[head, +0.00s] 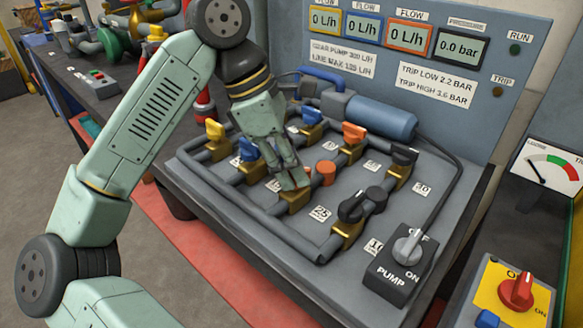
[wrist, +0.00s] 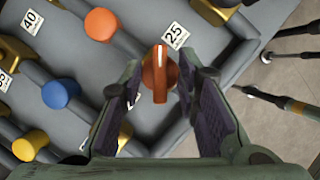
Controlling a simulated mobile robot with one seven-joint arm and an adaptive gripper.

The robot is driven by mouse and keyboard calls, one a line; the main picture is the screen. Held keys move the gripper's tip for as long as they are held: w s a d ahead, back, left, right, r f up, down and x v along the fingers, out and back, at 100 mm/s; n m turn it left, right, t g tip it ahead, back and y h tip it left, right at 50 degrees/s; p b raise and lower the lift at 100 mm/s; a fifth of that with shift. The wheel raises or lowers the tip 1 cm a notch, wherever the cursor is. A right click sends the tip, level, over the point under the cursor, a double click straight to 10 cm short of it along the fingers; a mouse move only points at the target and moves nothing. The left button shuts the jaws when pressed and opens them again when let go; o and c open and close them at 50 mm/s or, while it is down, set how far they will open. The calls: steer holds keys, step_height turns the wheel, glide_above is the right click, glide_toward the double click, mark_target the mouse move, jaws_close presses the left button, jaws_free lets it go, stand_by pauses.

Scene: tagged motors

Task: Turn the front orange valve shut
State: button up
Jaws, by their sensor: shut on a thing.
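The front orange valve (wrist: 160,75) shows its handle between my fingers in the wrist view. Its bar lies lengthwise between the two pads. My gripper (wrist: 160,95) is shut on this handle. The back orange valve (head: 354,133) stands farther back to the right. A round orange cap (head: 326,171) stands just right of my fingers, and shows in the wrist view (wrist: 100,23) at the upper left.
Front-row neighbours are a blue valve (head: 248,150) at left and a black valve (head: 352,206) at right. Grey pipes (head: 270,219) run along the front. A pump switch (head: 407,250) and a red switch on a yellow box (head: 517,290) stand at lower right.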

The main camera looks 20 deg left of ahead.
steer(key=m+g+p, duration=0.1)
steer(key=m, duration=0.3)
steer(key=shift+w+r+g+p, duration=0.1)
steer(key=shift+r+g+p, duration=0.05)
steer(key=shift+g+p, duration=0.25)
steer(key=shift+w+m+g+p, duration=0.1)
steer(key=shift+m+g+p, duration=0.6)
steer(key=shift+m, duration=1)
steer(key=o, duration=1.1)
steer(key=shift+o, duration=0.2)
steer(key=v, duration=0.7)
steer(key=shift+r, duration=0.1)
